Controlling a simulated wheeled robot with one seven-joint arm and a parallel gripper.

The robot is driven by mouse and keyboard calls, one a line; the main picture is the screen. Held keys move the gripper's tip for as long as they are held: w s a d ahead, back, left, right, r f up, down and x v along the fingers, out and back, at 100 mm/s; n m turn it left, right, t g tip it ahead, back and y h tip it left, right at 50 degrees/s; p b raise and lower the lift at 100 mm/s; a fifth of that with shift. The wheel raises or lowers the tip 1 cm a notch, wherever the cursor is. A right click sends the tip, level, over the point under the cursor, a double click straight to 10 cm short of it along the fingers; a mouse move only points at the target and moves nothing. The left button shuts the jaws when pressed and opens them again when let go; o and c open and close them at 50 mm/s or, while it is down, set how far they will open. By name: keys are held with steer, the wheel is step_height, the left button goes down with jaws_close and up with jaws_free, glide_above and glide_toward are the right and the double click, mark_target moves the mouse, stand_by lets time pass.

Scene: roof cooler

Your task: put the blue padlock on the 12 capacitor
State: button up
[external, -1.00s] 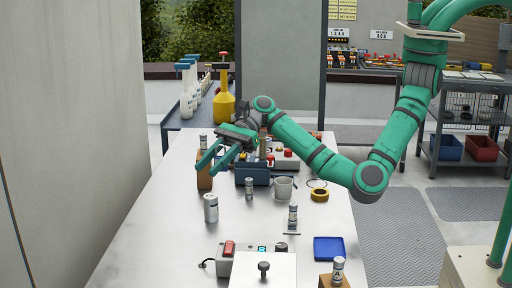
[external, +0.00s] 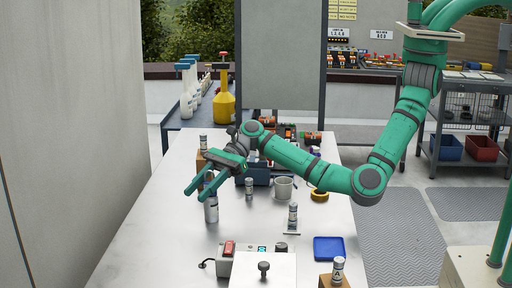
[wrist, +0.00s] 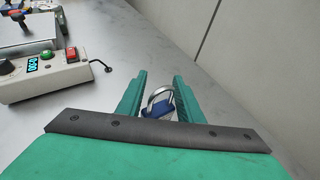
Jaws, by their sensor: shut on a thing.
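My gripper (external: 195,195) is over the left side of the table, fingers pointing toward the front left. In the wrist view it is shut on the blue padlock (wrist: 158,110), whose silver shackle sticks up between the green fingers. The padlock cannot be made out in the external view. Other capacitors stand mid-table (external: 249,188), at the right (external: 293,212), on a front wooden block (external: 338,268) and at the back left (external: 203,142). I cannot read which is 12.
A control box (external: 227,262) with a red switch and display stands at the front; the wrist view shows it at left (wrist: 45,78). A blue tray (external: 329,248), a grey mug (external: 284,188) and yellow tape (external: 319,196) are at the right. The front-left tabletop is clear.

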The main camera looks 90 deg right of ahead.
steer(key=shift+f, duration=0.15)
steer(key=o, duration=1.1)
steer(key=v, duration=1.2)
steer(key=shift+r, duration=0.2)
